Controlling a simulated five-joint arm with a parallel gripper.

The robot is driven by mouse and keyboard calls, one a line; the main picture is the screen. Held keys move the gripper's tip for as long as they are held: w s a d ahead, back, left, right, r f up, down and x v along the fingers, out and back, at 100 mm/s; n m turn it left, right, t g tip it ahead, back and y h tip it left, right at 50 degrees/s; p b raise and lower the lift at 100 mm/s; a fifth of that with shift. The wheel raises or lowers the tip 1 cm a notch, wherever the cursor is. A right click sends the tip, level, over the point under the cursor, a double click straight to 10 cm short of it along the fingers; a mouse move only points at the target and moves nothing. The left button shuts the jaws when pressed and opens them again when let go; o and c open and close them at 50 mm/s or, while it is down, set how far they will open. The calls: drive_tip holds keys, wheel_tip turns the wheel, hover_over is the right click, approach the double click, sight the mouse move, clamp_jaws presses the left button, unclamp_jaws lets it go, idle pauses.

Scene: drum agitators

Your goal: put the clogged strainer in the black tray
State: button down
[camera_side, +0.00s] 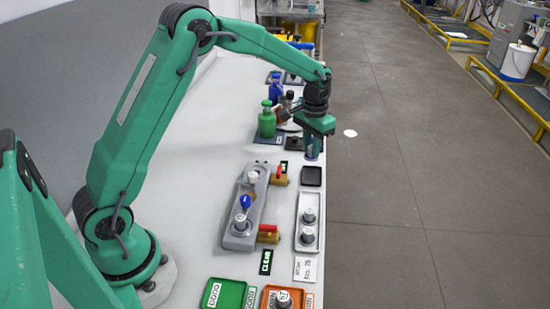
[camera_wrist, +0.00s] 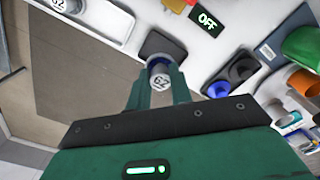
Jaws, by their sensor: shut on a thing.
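My gripper (camera_wrist: 157,90) is shut on a grey strainer (camera_wrist: 159,73) with dark markings on its pale top. The strainer stands upright between the fingers. The black tray (camera_wrist: 172,41) is just beyond it in the wrist view, and its near edge is partly covered by the strainer. In the side view my gripper (camera_side: 313,152) hangs just behind the black tray (camera_side: 311,177), which looks empty. I cannot tell the exact height of the strainer above the table. The strainer is mostly hidden by the fingers in the side view.
A white tray (camera_side: 299,232) with two strainers lies in front of the black tray. A grey housing (camera_side: 257,199) with a blue knob and red-yellow handles stands to the left. A dark holder (camera_wrist: 216,90), a green bottle (camera_side: 267,122) and an orange cup (camera_wrist: 304,83) are near my gripper.

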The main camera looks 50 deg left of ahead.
drive_tip(key=shift+w+a+f, duration=0.1)
drive_tip(key=shift+w+f, duration=0.3)
drive_tip(key=shift+w, duration=0.2)
drive_tip(key=shift+f, duration=0.15)
drive_tip(key=shift+f, duration=2.8)
drive_tip(key=shift+f, duration=0.5)
idle(0.4)
drive_tip(key=c, duration=1.2)
unclamp_jaws()
drive_tip(key=shift+o, duration=0.2)
drive_tip(key=o, duration=0.3)
